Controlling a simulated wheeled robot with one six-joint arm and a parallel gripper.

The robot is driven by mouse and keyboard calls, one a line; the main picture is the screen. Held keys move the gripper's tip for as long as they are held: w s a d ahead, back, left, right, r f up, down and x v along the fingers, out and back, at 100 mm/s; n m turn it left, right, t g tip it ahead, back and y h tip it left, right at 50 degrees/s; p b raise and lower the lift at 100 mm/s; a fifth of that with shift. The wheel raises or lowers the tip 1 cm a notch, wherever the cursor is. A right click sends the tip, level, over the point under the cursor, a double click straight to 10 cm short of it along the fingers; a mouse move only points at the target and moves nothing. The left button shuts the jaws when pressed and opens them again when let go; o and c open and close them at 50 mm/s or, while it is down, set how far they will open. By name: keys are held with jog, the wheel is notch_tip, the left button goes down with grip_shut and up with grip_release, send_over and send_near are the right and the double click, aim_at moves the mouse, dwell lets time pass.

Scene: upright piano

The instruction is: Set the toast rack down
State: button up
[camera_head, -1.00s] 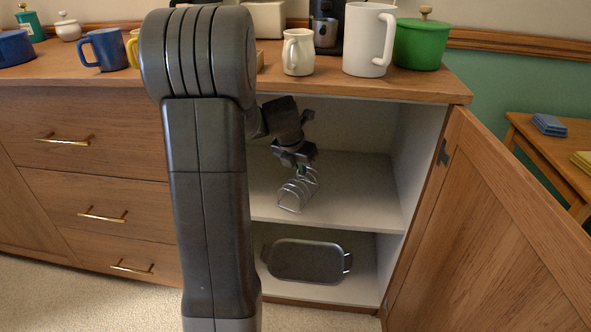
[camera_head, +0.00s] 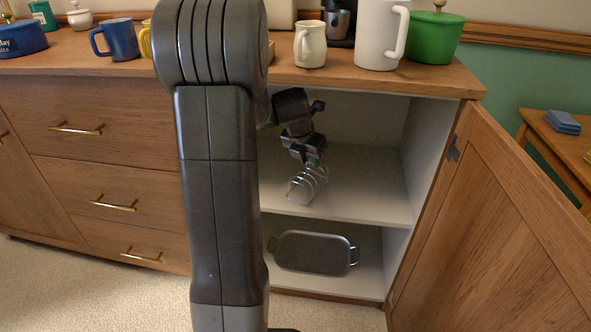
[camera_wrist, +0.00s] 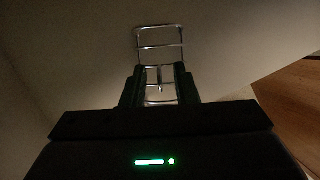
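The toast rack (camera_head: 307,185), of silvery bent wire, is at the middle shelf inside the open cupboard. I cannot tell for sure whether its full weight rests on the shelf. My gripper (camera_head: 313,161) is just above it, pointing down. In the wrist view my gripper's two dark fingers (camera_wrist: 160,78) stand apart on either side of a thin upright wire, with visible gaps. The rack's wire frame (camera_wrist: 160,29) extends beyond the fingertips. Its near part is hidden by the gripper body.
The middle shelf (camera_head: 370,190) has free room right of the rack. A dark tray (camera_head: 314,253) is on the compartment below. The cupboard door (camera_head: 480,235) stands open at the right.

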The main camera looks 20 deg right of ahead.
jog(key=s+a+p, duration=0.2)
jog(key=s+a, duration=0.5)
jog(key=a, duration=0.3)
jog(key=shift+s+r+p, duration=0.15)
jog(key=shift+r+p, duration=0.2)
jog(key=shift+p, duration=0.05)
